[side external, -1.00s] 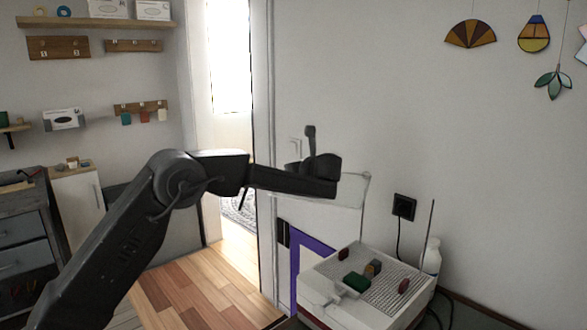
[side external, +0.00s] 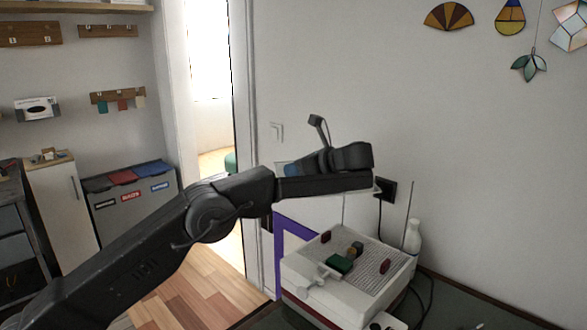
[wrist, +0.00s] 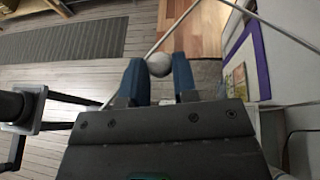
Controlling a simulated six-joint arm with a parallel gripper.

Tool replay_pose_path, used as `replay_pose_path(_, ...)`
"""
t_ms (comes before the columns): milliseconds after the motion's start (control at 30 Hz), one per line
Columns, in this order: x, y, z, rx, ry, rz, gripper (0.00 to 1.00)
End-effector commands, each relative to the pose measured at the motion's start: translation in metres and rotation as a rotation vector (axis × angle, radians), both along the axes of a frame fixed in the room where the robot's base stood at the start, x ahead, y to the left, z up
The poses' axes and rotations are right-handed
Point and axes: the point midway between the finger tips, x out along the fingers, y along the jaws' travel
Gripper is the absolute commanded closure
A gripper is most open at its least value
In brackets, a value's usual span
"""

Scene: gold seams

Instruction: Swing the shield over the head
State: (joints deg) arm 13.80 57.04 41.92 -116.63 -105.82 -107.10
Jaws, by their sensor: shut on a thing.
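The shield (side external: 378,189) is a thin clear panel. In the side view it is almost edge-on, raised above the white machine and partly hidden by my gripper (side external: 291,170). In the wrist view, the blue fingers of my gripper (wrist: 159,72) are shut on a round grey knob (wrist: 159,64). Thin pale lines run out on both sides of it and look like the shield's edges. The white machine (side external: 325,297) has a gridded top. The head (side external: 355,248) is a small gold-brown cylinder standing on that grid, below the shield and apart from it.
A green piece (side external: 340,264) and two dark red pieces (side external: 326,237) (side external: 385,265) lie on the grid. A white bottle (side external: 412,238) and a cable stand close on the right. A wall is behind, with a socket (side external: 387,190). A purple-edged panel (side external: 290,245) is left of the machine.

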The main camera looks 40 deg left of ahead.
Motion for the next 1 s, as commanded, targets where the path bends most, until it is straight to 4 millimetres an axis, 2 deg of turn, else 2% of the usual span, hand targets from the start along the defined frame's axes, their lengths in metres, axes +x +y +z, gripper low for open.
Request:
replay_pose_path(467, -0.0009, -0.0008, -0.0004, 0.002, 0.004, 0.012, 1.00)
replay_pose_path(500, -0.0009, -0.0008, -0.0004, 0.002, 0.004, 0.012, 0.71)
replay_pose_path(700, -0.0006, -0.0009, -0.0002, 0.002, 0.002, 0.010, 0.51)
replay_pose_path(1000, -0.0002, -0.0012, 0.0014, 0.001, 0.000, 0.009, 0.49)
